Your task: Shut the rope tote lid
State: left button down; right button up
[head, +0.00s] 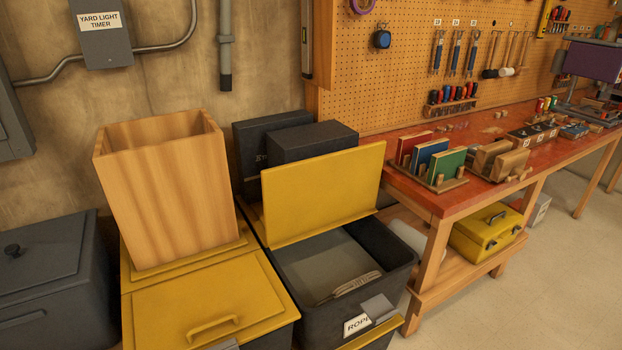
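The rope tote (290,288) is a dark grey bin on the floor in the lower middle of the head view, with a white label reading "ROPE" on its front. Its yellow lid (322,195) stands open, raised at the back of the bin and leaning slightly back. Inside the bin, a pale bundle (357,286) that looks like rope lies near the front right. A grey latch tab (378,307) shows at the front rim. Neither of my grippers is in view.
A yellow-lidded tote (205,305) stands close on the left, with a tall wooden box (165,195) behind its handle. Dark cases (312,142) stand behind the raised lid. A red-topped workbench (455,195) is close on the right. Open floor (540,300) lies at the lower right.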

aim_at(305, 200)
jog(key=i+l+u, duration=0.3)
jog(key=i, duration=0.2)
jog(key=i+l+u, duration=0.3)
jog(key=i+l, duration=0.05)
jog(key=i, duration=0.1)
